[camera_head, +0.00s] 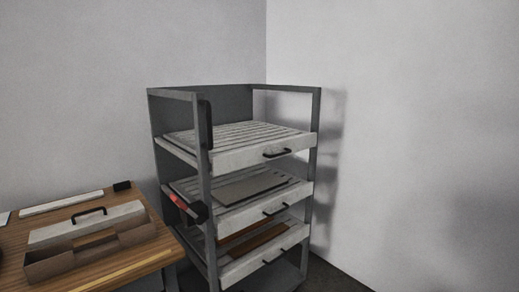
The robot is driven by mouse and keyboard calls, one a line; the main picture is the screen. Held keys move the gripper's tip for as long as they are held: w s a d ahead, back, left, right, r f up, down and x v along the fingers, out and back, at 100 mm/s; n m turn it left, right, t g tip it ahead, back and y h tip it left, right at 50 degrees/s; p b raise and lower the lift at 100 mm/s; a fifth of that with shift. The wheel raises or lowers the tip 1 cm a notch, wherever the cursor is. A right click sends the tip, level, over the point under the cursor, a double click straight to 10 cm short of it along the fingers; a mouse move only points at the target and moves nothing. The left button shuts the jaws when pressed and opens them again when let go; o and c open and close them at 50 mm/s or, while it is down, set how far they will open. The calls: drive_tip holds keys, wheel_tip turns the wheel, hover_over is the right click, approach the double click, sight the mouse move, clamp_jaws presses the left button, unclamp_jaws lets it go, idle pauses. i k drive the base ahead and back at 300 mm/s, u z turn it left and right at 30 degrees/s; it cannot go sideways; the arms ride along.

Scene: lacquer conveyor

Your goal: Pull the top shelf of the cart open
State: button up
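The grey metal cart (312,165) stands in the room corner, right of centre. Its top shelf (240,156) is a pale slatted tray with a light front panel, roughly in line with the cart's front posts like the shelves below. A black bar handle (277,153) is on the right part of that front panel. The top shelf looks empty. My gripper is not in view, and nothing is seen touching the handle.
The middle shelf (243,217) holds a flat grey panel (250,187); the bottom shelf (240,268) holds brown boards. A red-and-black item (187,208) is at the cart's left side. A wooden table (150,256) with a toolbox (85,226) stands left. A wall is close right.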

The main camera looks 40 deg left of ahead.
sight(238, 146)
drive_tip(key=u, duration=0.8)
drive_tip(key=i, duration=1.2)
drive_tip(key=u, duration=0.8)
